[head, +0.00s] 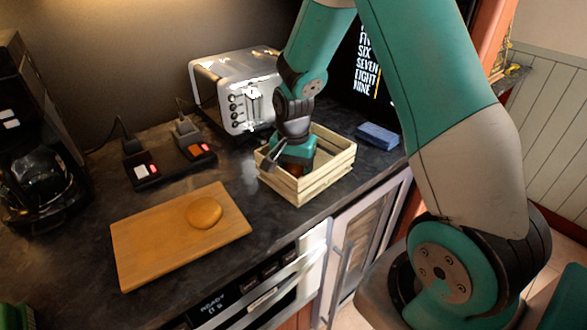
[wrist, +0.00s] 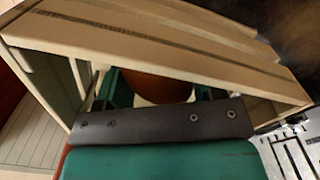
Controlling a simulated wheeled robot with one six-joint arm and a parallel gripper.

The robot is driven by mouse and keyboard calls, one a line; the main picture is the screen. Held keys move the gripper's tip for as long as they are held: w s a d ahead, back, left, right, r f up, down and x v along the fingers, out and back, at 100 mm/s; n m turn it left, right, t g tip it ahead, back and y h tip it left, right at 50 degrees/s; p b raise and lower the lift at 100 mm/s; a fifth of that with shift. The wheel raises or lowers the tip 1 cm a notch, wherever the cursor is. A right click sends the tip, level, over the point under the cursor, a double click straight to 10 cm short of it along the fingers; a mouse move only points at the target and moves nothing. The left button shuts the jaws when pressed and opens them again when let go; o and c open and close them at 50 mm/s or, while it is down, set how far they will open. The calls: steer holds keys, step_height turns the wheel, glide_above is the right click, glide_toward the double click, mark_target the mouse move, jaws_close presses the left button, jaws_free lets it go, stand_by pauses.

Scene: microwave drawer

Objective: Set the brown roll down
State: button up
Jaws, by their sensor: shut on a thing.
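My gripper (head: 294,160) is lowered into the slatted wooden crate (head: 326,178) on the dark counter. It is shut on the brown roll (wrist: 155,85), whose dark rounded side shows between the fingers in the wrist view. In the head view the roll is mostly hidden by my gripper and the crate wall. I cannot tell whether the roll touches the crate floor.
A lighter golden bun (head: 203,212) lies on a wooden board (head: 150,250) at the front left. A silver toaster (head: 235,90) stands behind the crate, and a blue sponge (head: 378,135) lies to its right. Small dark devices (head: 170,165) and a coffee machine (head: 40,170) are at the left.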

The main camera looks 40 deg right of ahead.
mark_target(290, 169)
steer(key=shift+f, duration=0.1)
steer(key=shift+f, duration=0.15)
steer(key=o, duration=0.9)
steer(key=shift+o, duration=0.2)
step_height(290, 169, up, 11)
steer(key=shift+r+b, duration=0.1)
steer(key=shift+b, duration=0.55)
steer(key=s+a+r+n+y, duration=0.2)
steer(key=s+a+r+n, duration=0.1)
steer(key=s+a+n, duration=0.6)
steer(key=s+a+r+n+y, duration=0.2)
steer(key=s+a+r+n, duration=0.2)
steer(key=s+a+n, duration=0.5)
steer(key=s+a, duration=0.2)
steer(key=s, duration=0.1)
steer(key=shift+s+r, duration=0.3)
steer(key=shift+s, duration=0.05)
